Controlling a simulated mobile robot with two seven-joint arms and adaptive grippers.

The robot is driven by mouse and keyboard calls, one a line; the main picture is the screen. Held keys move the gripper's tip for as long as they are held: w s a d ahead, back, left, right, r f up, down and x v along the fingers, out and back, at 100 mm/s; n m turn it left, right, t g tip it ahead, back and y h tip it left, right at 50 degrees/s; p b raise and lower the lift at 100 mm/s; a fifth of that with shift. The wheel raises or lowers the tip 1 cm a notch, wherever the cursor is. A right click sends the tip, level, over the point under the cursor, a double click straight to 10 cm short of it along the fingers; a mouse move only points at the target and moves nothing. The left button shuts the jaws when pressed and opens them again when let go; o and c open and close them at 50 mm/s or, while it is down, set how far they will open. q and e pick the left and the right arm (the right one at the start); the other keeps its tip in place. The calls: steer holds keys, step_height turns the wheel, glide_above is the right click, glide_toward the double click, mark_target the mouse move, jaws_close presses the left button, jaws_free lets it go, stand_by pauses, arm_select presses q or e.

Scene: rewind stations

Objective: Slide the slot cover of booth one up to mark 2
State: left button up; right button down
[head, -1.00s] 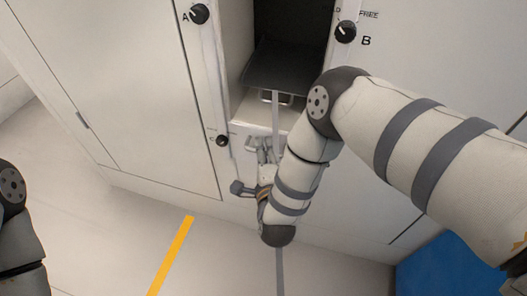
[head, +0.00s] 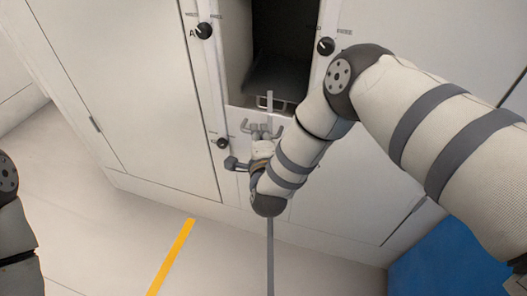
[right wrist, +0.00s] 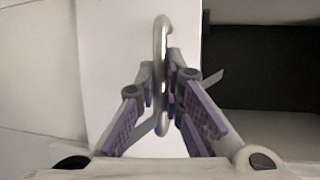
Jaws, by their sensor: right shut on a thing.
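The slot cover of the booth is a pale panel (head: 240,115) under the dark slot opening (head: 285,35) in the head view. It also shows as a white panel (right wrist: 115,60) in the right wrist view. My right gripper (head: 262,132) is at the cover, below the opening, partly hidden by my own wrist. In the right wrist view its fingers (right wrist: 163,85) are shut on the cover's silver bar handle (right wrist: 162,35). The marks beside the cover are too small to read. My left arm shows only at the left edge; its gripper is out of view.
Black knobs marked A (head: 204,31) and B (head: 326,46) flank the opening, and a smaller knob (head: 222,143) sits lower left. A dark sloping plate (head: 280,75) lies inside the slot. A yellow floor line (head: 172,255) and a blue area (head: 450,255) are below.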

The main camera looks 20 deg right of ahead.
steer(key=shift+w+r, duration=0.2)
steer(key=shift+r, duration=0.25)
steer(key=shift+s, duration=0.1)
steer(key=c, duration=1.7)
jaws_free()
steer(key=shift+f, duration=0.2)
steer(key=v, duration=1.2)
steer(key=shift+r, duration=0.1)
